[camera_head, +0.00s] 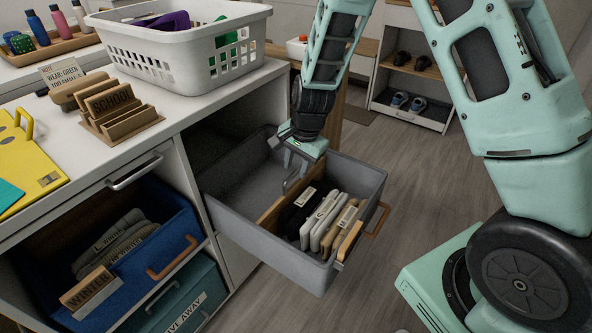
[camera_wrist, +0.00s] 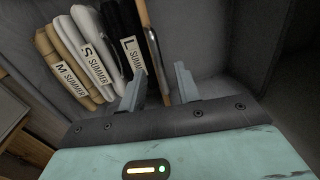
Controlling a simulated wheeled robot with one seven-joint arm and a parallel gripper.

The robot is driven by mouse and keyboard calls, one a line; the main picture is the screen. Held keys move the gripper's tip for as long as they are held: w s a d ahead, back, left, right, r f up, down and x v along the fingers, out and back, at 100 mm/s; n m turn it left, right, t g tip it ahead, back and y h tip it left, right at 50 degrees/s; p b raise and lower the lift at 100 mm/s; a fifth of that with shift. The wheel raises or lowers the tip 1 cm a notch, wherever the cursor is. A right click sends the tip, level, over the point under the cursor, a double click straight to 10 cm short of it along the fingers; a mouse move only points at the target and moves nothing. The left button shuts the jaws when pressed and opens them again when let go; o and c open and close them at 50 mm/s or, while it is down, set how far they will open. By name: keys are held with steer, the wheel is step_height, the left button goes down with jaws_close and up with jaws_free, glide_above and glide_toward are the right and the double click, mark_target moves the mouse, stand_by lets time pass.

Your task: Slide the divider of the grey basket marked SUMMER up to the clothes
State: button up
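The grey basket (camera_head: 238,217) is pulled out of its cubby. Several folded garments (camera_head: 322,220) stand upright in its right part, with SUMMER labels readable in the wrist view (camera_wrist: 93,65). The thin wooden divider (camera_head: 272,212) stands upright left of the black garment (camera_head: 293,217). In the wrist view the divider (camera_wrist: 146,18) is close beside the black garment (camera_wrist: 118,28); I cannot tell if they touch. My gripper (camera_head: 295,181) reaches down into the basket by the divider. Its fingers (camera_wrist: 159,87) are apart, with the divider's edge showing between them.
The basket's left part is empty. A blue basket (camera_head: 155,245) marked WINTER and a teal GIVE AWAY box (camera_head: 178,302) sit in the cubbies at left. A white laundry basket (camera_head: 185,50) and a SCHOOL holder (camera_head: 112,105) stand on the top above.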

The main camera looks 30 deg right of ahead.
steer(key=shift+w+f, duration=0.1)
steer(key=shift+f, duration=0.5)
jaws_close()
steer(key=shift+s+d+r, duration=0.1)
steer(key=shift+s+d, duration=0.1)
steer(key=shift+s, duration=0.25)
jaws_free()
